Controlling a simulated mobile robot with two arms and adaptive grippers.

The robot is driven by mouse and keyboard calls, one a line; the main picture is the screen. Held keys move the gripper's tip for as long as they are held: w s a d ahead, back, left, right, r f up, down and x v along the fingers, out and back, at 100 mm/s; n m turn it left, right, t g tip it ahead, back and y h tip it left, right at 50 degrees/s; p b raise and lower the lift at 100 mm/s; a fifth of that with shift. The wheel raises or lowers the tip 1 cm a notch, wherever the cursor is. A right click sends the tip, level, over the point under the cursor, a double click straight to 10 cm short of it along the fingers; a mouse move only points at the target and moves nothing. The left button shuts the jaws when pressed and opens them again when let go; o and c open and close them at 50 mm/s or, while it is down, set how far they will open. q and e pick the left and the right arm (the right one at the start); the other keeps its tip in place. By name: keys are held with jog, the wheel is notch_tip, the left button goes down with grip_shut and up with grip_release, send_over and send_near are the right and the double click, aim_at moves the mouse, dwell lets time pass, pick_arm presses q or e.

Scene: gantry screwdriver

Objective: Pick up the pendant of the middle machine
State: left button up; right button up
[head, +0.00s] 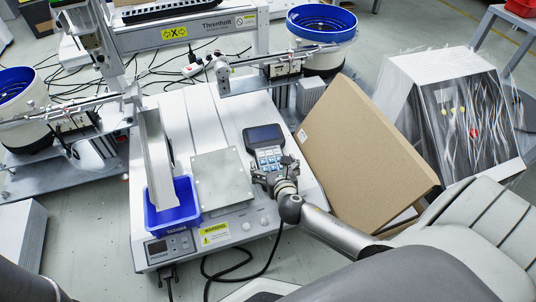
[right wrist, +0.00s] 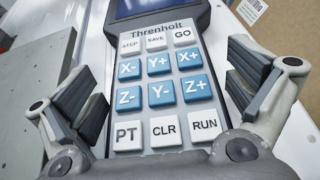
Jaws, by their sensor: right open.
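The pendant (head: 267,142) is a dark handheld unit with a screen and white and blue keys. It lies on the light machine base, right of a grey metal plate (head: 222,178). My right gripper (head: 274,168) is at the pendant's near end. In the right wrist view the pendant's keypad (right wrist: 160,90) lies between the two open fingers of my right gripper (right wrist: 158,92). A gap shows between each finger and the pendant's sides. My left gripper is not in view.
A blue bin (head: 172,212) stands on the base at the left, under a slanted chute (head: 157,160). A large cardboard box (head: 365,150) leans close on the right. A black cable (head: 240,272) hangs at the front. Bowl feeders (head: 322,40) stand behind.

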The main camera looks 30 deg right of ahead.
jog(key=c, duration=1.2)
jog(key=shift+c, duration=0.2)
jog(key=shift+r, duration=0.15)
